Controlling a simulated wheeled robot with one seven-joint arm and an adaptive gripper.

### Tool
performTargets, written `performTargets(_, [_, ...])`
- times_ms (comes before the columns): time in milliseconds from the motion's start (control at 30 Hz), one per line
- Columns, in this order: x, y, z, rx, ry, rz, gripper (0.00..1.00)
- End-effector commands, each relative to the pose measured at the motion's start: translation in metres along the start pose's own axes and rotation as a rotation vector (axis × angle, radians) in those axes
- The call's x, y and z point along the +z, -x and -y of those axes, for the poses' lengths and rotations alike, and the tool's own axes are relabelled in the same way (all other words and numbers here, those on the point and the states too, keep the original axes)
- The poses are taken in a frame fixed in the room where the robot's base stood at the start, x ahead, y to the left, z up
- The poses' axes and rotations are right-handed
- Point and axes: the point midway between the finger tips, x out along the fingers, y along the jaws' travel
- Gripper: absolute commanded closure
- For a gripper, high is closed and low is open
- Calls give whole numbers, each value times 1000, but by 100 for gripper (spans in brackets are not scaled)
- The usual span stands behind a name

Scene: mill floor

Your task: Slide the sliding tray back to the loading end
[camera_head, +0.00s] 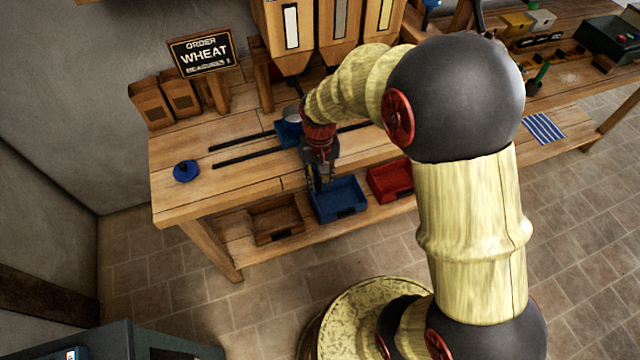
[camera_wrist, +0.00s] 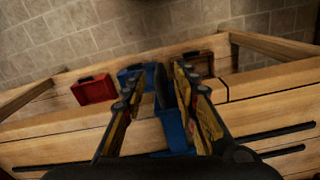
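The sliding tray (camera_head: 287,132) is blue and sits on the bench at the dark rails, with a pale round cup (camera_head: 292,114) on it. My arm hides its right part. My gripper (camera_head: 320,182) points down at the tray's front right side. In the wrist view my gripper (camera_wrist: 161,82) has its two fingers apart. A dark upright piece (camera_wrist: 161,92) and a blue piece (camera_wrist: 173,132), seemingly of the tray, show between them. The dark piece lies nearer the right finger; whether it touches is unclear.
Dark rails (camera_head: 240,160) run along the bench (camera_head: 225,190). A blue knob (camera_head: 186,171) stands at its left end. Hoppers (camera_head: 290,30) hang behind. Brown (camera_head: 275,220), blue (camera_head: 338,200) and red (camera_head: 390,181) bins sit on the lower shelf. A sign (camera_head: 202,55) reads WHEAT.

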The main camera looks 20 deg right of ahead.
Motion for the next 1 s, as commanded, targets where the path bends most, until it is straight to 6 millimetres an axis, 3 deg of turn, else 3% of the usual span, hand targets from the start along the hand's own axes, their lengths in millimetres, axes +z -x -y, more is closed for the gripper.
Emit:
performTargets(200, [0,-20,0,0,0,0,71])
performTargets(500, [0,-22,0,0,0,-1,71])
performTargets(1000, [0,-22,0,0,0,-1,98])
